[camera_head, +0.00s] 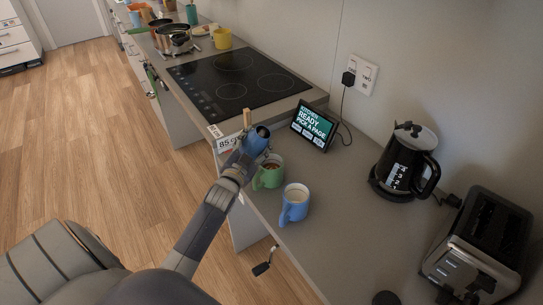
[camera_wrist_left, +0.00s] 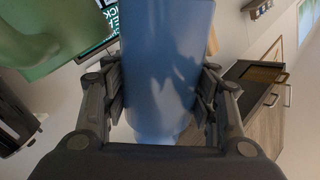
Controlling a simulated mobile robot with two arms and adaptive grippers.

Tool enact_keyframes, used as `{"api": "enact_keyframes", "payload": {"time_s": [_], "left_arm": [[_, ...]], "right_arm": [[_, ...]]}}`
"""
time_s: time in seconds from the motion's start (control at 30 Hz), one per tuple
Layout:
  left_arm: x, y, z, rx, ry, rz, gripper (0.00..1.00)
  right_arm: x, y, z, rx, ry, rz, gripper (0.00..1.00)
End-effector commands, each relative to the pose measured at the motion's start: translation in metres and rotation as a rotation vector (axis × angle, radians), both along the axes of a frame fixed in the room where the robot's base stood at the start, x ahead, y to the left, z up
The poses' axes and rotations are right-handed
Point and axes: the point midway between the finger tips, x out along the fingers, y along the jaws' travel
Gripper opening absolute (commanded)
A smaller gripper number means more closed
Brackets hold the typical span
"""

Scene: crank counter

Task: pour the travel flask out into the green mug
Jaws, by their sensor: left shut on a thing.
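The blue travel flask (camera_head: 251,142) is held by my left gripper (camera_head: 246,157), over the counter beside the green mug. Its dark round end faces up and right in the head view. In the left wrist view the flask (camera_wrist_left: 166,55) fills the middle between the shut fingers (camera_wrist_left: 160,92). The green mug (camera_head: 266,178) stands upright on the counter, just below and right of the flask in the head view. It also shows large at the upper left of the left wrist view (camera_wrist_left: 45,40). No stream of liquid shows. My right gripper is out of view.
A blue mug (camera_head: 293,208) with pale contents stands close to the green mug. A tablet (camera_head: 314,125), a black kettle (camera_head: 404,165) and a toaster (camera_head: 478,240) stand on the counter (camera_head: 340,220). The cooktop (camera_head: 240,82) lies behind; a crank handle (camera_head: 264,267) sticks out in front.

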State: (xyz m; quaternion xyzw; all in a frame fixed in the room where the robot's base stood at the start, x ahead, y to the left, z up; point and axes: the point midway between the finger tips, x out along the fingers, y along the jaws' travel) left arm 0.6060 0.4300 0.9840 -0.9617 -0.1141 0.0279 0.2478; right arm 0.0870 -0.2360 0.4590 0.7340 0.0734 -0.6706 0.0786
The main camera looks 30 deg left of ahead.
Motion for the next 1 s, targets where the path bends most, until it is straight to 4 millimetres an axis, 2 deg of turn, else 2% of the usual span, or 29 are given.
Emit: {"api": "enact_keyframes", "payload": {"time_s": [0.03,0.27,0.33,0.47,0.83,1.0], "left_arm": [[0.001,-0.004,0.013,-0.084,-0.022,0.000,0.17],[0.004,-0.012,0.055,-0.309,-0.075,0.002,0.17],[0.004,-0.012,0.043,-0.304,-0.071,0.002,0.17],[0.004,-0.012,0.043,-0.300,-0.072,0.001,0.17],[0.004,-0.012,0.073,-0.297,-0.071,0.001,0.17],[0.004,-0.012,0.073,-0.297,-0.070,0.002,0.17]], "right_arm": [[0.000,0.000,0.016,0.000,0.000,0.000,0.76],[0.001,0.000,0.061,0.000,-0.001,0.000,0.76],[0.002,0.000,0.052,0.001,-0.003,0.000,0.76],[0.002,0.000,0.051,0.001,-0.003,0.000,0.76],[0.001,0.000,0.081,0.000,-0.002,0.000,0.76],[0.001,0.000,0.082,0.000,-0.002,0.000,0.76]]}}
